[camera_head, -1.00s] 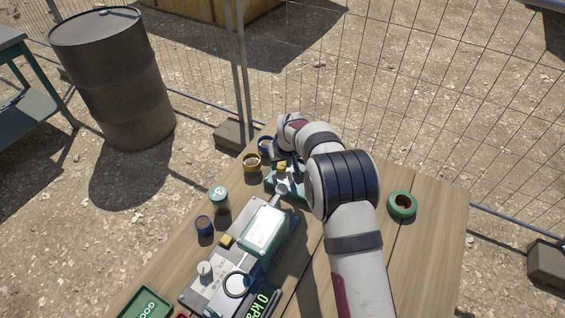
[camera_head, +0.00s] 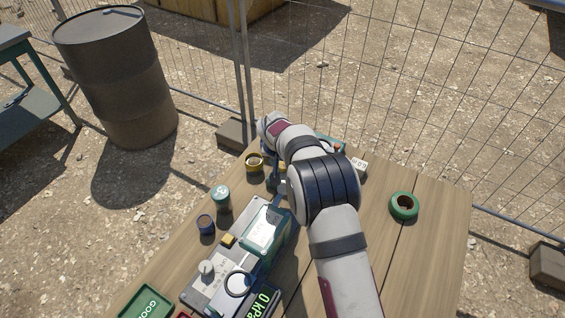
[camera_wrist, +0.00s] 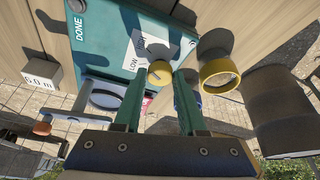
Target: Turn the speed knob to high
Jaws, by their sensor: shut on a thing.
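The yellow speed knob (camera_wrist: 160,73) sits on a teal control box (camera_wrist: 108,35) in the wrist view. A white label (camera_wrist: 139,47) beside it reads LOW, with a second word further along that is partly unreadable. My gripper (camera_wrist: 160,77) has its two teal fingers on either side of the knob and is shut on it. The knob's exact pointer direction is hard to tell. In the head view my arm covers the knob and most of the box.
A yellow ring-shaped cup (camera_wrist: 219,76) stands close to the right finger. A white 6.0 m block (camera_wrist: 42,75) lies at the left. In the head view a green roll (camera_head: 404,206) and a pump unit (camera_head: 222,280) share the wooden table. A wire fence stands behind.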

